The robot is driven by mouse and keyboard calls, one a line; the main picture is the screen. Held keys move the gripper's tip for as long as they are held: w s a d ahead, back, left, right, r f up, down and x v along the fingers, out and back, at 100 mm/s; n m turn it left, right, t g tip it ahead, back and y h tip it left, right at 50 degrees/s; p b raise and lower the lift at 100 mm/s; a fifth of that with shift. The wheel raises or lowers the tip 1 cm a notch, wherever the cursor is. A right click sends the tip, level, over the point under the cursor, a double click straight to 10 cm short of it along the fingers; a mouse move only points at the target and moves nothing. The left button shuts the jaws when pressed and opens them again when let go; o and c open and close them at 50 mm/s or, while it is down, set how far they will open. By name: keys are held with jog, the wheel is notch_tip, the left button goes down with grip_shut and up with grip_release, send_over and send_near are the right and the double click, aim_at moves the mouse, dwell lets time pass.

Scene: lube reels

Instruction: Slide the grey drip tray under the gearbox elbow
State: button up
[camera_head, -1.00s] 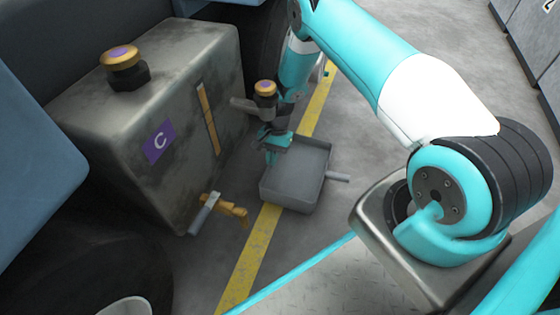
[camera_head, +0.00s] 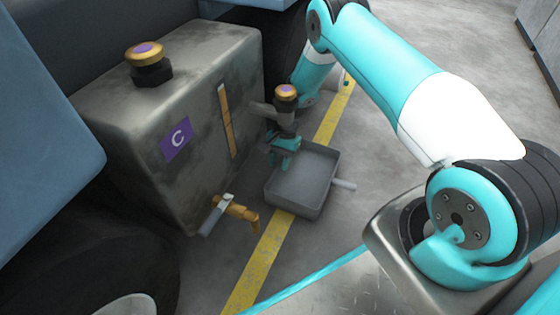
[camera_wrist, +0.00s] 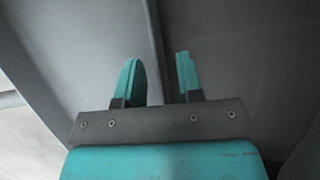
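The grey drip tray (camera_head: 325,155) lies on the floor across the yellow line, its short handle pointing right. A grey pipe piece (camera_head: 263,108) with a gold, purple-centred cap (camera_head: 286,93) shows just behind and left of it, apparently the gearbox elbow; my arm partly hides that area. My gripper (camera_head: 283,158) is low at the tray's left side. In the wrist view, the two teal fingers (camera_wrist: 158,78) stand apart, with a thin grey tray wall (camera_wrist: 154,35) running between them. A gap shows between the fingers; contact with the wall is unclear.
A metal tank marked C (camera_head: 177,140) stands left, with a gold cap (camera_head: 146,53) on top and a brass tap (camera_head: 238,210) low in front. A dark tyre is behind the elbow. Open floor (camera_head: 400,75) lies to the right; cabinets stand far right.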

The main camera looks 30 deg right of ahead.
jog(key=p+v, duration=0.5)
jog(key=v, duration=0.2)
jog(key=shift+d+r, duration=0.15)
jog(key=shift+r, duration=0.1)
jog(key=shift+f, duration=0.1)
